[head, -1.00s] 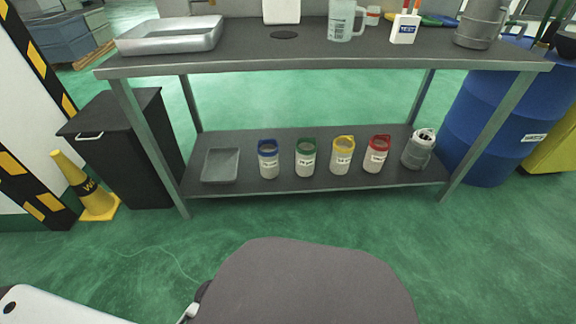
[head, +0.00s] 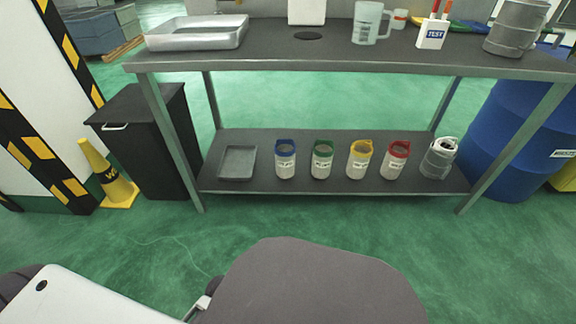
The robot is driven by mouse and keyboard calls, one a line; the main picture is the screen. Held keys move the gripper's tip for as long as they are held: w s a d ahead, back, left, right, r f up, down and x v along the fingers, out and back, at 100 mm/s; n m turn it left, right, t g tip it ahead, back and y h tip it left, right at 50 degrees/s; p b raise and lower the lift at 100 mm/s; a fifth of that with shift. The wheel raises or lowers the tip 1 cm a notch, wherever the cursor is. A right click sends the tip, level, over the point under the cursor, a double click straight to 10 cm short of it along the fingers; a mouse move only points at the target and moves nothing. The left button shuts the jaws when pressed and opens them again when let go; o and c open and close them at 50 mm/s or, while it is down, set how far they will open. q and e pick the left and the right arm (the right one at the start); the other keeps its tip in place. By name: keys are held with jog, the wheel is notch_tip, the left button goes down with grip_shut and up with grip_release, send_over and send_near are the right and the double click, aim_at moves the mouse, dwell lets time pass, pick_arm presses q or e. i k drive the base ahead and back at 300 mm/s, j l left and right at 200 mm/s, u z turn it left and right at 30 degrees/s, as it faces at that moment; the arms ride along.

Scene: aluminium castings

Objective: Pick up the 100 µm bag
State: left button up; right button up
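Several pale bag-like containers with coloured tops stand in a row on the lower shelf in the head view: blue (head: 285,160), green (head: 321,160), yellow (head: 360,160) and red (head: 393,161). Each has a label on its front, too small to read, so I cannot tell which is the 100 µm bag. All stand upright and apart from my body. Neither gripper shows; only white and grey parts of my own body are at the bottom of the view.
The bench (head: 300,58) holds a metal tray (head: 197,38), a jug (head: 369,24) and a TEST box (head: 431,36) on top. A grey tray (head: 238,162) and a grey canister (head: 438,158) flank the row. A black bin (head: 137,140) and yellow cone (head: 109,175) stand left, a blue drum (head: 510,150) right.

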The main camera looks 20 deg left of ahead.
aim_at(398, 152)
jog(key=l+u, duration=0.5)
jog(key=l, duration=1.75)
jog(key=k, duration=0.05)
